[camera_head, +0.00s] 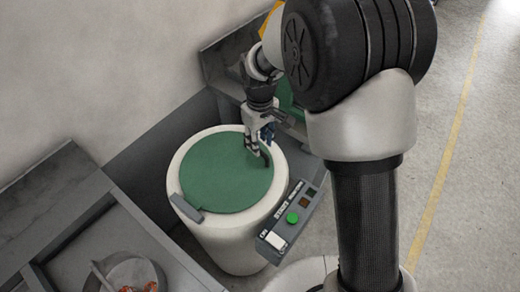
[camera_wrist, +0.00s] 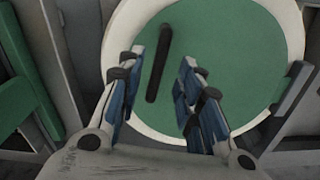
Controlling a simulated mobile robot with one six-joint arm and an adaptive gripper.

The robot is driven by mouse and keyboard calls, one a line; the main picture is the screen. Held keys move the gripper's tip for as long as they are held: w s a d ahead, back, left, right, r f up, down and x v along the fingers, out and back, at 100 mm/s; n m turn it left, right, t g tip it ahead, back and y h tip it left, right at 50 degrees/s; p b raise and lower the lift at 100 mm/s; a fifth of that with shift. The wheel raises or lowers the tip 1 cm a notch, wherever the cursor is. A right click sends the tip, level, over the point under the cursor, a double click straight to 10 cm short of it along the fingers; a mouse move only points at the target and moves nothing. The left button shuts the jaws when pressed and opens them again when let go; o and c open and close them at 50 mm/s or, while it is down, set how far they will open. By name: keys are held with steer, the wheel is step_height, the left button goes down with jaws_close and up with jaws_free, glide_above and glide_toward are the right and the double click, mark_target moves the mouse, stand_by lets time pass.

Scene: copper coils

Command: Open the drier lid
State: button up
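The drier (camera_head: 231,238) is a white round drum with a flat green lid (camera_head: 222,172) lying shut on top. In the wrist view the lid (camera_wrist: 225,50) fills the upper middle, with a dark bar handle (camera_wrist: 158,64) on it. My gripper (camera_head: 258,158) is over the lid's right part, beside the dark handle (camera_head: 266,156). In the wrist view my gripper (camera_wrist: 162,75) has its blue-padded fingers spread apart, with the handle seen between them near the left finger. Nothing is held. I cannot tell the exact height of the fingertips above the lid.
A grey hinge block (camera_head: 185,208) sits at the lid's left front edge. A control panel (camera_head: 291,217) with a green button is on the drier's right side. A grey bench (camera_head: 90,225) holding a round container (camera_head: 135,272) stands at left. Walls are close behind; open floor (camera_head: 470,200) lies right.

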steer(key=shift+f+b, duration=0.3)
steer(key=shift+f, duration=1.35)
jaws_close()
